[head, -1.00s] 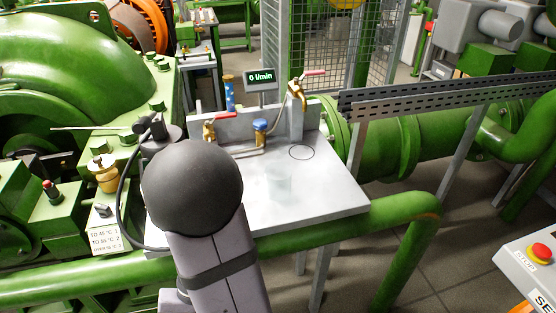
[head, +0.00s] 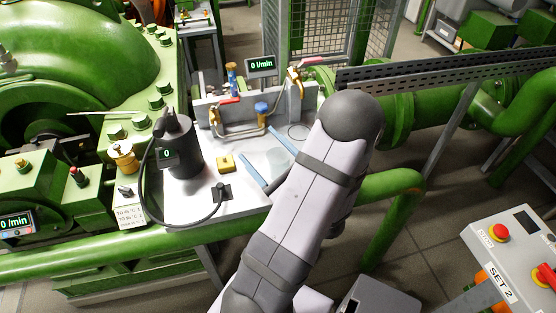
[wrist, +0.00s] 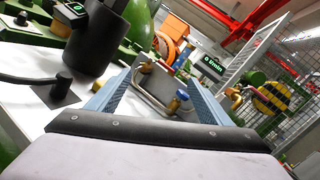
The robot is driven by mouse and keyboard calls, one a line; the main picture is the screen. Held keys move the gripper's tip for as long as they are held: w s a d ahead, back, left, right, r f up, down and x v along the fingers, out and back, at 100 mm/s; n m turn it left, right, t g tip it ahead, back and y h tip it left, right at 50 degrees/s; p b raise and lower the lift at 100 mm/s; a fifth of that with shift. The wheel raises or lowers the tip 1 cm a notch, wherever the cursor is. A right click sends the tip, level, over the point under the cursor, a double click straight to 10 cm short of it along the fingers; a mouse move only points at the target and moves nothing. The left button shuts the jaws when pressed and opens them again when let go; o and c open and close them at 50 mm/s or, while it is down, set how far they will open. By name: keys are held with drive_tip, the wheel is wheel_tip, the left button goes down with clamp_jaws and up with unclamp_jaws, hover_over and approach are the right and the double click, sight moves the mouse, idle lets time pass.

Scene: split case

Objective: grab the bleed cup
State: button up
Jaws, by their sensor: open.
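The fingers are open and nothing is clamped. In the wrist view my gripper (wrist: 158,76) also shows its fingers spread; I cannot clearly make out the cup between them there.
A black cylinder (head: 180,148) with a display and cable, and a yellow block (head: 225,164), stand left of my gripper. Behind are brass taps (head: 294,76), bent pipework and a blue-capped fitting (head: 262,109).

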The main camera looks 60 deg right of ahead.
sight(274, 152)
drive_tip(key=s+f+m+g+h, duration=0.1)
drive_tip(key=f+m, duration=0.1)
drive_tip(key=s+f+m+g+h, duration=0.1)
drive_tip(key=s+m, duration=0.1)
drive_tip(key=m, duration=0.1)
drive_tip(key=s+d+f+m+g+h, duration=0.1)
drive_tip(key=s+f+m, duration=0.1)
drive_tip(key=m, duration=0.1)
drive_tip(key=shift+s+f, duration=0.15)
drive_tip(key=shift+f, duration=0.15)
drive_tip(key=shift+p+x, duration=0.55)
drive_tip(key=shift+x, duration=0.8)
drive_tip(key=shift+p+x, duration=1.15)
drive_tip(key=shift+x, duration=1.2)
drive_tip(key=shift+s+d, duration=0.2)
drive_tip(key=c, duration=1.1)
